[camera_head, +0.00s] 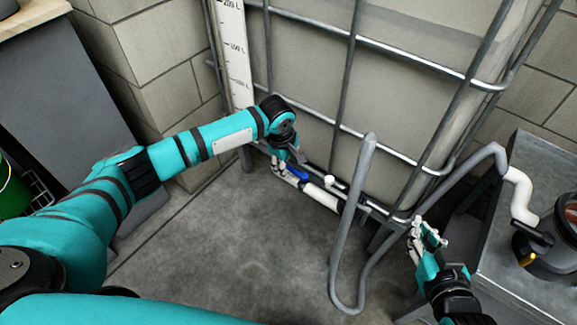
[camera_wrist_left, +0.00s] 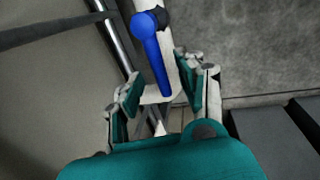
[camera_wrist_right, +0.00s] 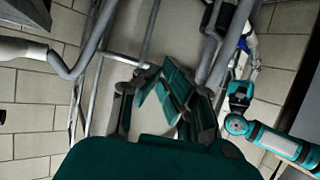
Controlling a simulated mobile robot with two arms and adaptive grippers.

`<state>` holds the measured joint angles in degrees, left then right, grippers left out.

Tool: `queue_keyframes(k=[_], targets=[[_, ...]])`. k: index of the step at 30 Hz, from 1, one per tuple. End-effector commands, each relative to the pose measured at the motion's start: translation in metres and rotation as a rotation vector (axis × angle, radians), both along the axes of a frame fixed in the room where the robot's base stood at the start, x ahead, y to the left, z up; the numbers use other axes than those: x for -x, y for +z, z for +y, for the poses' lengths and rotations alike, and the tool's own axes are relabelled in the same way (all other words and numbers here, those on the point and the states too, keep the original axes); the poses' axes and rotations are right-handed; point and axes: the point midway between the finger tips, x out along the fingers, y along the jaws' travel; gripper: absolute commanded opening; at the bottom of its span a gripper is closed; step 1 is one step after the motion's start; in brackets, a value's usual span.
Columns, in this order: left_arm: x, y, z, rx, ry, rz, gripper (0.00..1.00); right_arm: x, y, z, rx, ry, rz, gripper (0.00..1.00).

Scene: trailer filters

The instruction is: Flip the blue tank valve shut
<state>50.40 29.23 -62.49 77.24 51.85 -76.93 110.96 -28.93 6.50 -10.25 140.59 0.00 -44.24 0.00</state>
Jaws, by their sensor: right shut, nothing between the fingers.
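The blue valve handle (camera_head: 297,174) sits on a white pipe fitting (camera_head: 322,196) at the foot of the caged tank. In the left wrist view the long blue lever (camera_wrist_left: 153,58) runs along the white pipe, its free end pointing toward my palm. My left gripper (camera_head: 284,162) is at the valve. Its fingers (camera_wrist_left: 160,88) are spread to either side of the lever's free end, with gaps showing on both sides. My right gripper (camera_head: 425,238) is shut and empty, right of the tank's front corner; its fingers (camera_wrist_right: 168,92) also show in the right wrist view.
The pale tank (camera_head: 310,70) stands in a metal cage. A grey hose (camera_head: 350,220) loops in front of it, between my grippers. A grey cart (camera_head: 510,262) with a dark canister (camera_head: 550,245) stands at the right. The concrete floor (camera_head: 240,240) before the tank is clear.

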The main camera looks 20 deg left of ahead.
Motion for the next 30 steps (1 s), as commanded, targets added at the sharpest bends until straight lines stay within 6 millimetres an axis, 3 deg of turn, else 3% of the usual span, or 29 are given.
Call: queue_keyframes(k=[6,14,23,30], targets=[[-0.002,-0.007,-0.001,0.000,0.000,-0.001,0.39,-0.007,0.012,0.004,-0.017,0.005,-0.074,0.00],[-0.002,-0.007,-0.001,0.000,0.000,-0.001,0.39,-0.007,0.013,0.004,-0.018,0.005,-0.078,0.00],[-0.002,-0.007,-0.001,0.000,0.000,-0.001,0.00,-0.007,0.013,0.004,-0.018,0.005,-0.077,0.00],[-0.001,-0.008,-0.001,0.000,0.000,-0.001,0.00,-0.007,0.013,0.004,-0.018,0.005,-0.076,0.00]])
